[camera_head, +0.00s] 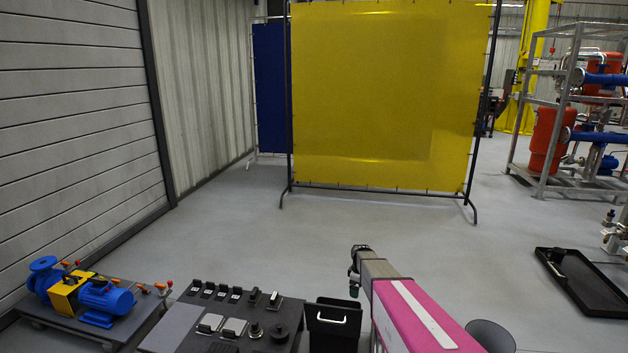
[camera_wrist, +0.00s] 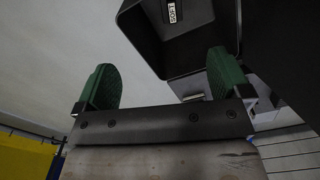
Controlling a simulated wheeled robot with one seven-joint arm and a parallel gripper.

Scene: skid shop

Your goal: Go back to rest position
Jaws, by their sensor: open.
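My arm reaches forward from the lower right of the head view, and its dark end with my gripper (camera_head: 356,270) is seen small, just beyond the bench of parts. In the wrist view my gripper (camera_wrist: 163,82) shows two green finger pads standing wide apart with nothing held between them.
A dark board with switches and knobs (camera_head: 180,325) and a black bin with a light handle (camera_head: 333,340) are at the lower middle. A blue pump on a cart (camera_head: 105,298) is left. A black tray (camera_head: 590,285) lies on the floor at right. Open floor extends to the yellow screen (camera_head: 385,95).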

